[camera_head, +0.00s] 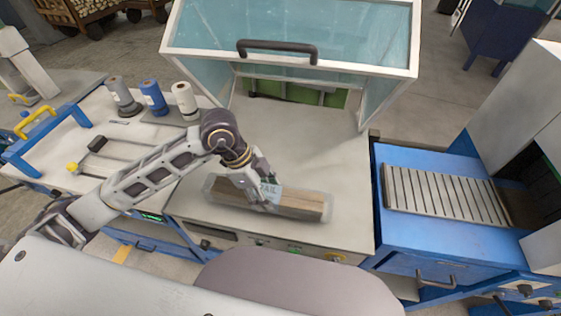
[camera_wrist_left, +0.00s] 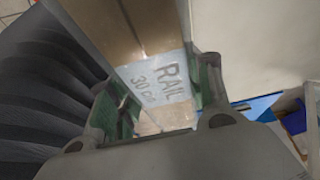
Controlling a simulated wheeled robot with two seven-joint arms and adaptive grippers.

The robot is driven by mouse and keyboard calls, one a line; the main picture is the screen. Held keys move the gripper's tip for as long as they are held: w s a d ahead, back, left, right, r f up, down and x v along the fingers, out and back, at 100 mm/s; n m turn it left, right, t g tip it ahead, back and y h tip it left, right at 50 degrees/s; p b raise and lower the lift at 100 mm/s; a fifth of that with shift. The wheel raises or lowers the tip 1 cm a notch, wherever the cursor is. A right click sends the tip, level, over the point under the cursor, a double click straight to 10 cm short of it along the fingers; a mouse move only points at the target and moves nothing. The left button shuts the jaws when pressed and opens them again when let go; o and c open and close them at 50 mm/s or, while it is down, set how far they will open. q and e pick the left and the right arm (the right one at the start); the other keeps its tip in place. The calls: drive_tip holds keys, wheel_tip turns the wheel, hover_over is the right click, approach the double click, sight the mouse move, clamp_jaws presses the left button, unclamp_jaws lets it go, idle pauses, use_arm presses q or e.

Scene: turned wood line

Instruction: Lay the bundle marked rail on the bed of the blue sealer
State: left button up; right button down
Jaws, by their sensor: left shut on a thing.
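The bundle marked RAIL (camera_head: 301,206) is a long wooden bundle in clear wrap with a pale label. My left gripper (camera_head: 266,195) is shut across its middle from above. In the left wrist view, the bundle (camera_wrist_left: 130,35) runs between the two fingers and its label reads RAIL. The bundle is over the front part of a grey bed (camera_head: 300,140) under a raised, teal-windowed hood (camera_head: 290,25). I cannot tell whether it touches the bed. A blue frame with a yellow handle (camera_head: 38,125) stands on the left bench. My right gripper is not in view.
Rolls, among them a blue one (camera_head: 153,97), stand on the left bench. A blue machine (camera_head: 420,235) with a slatted plate (camera_head: 445,190) stands at the right. The hood's black handle (camera_head: 277,46) is above the back of the bed. The bed behind the bundle is clear.

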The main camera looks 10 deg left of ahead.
use_arm(q)
drive_tip(key=shift+w, duration=0.15)
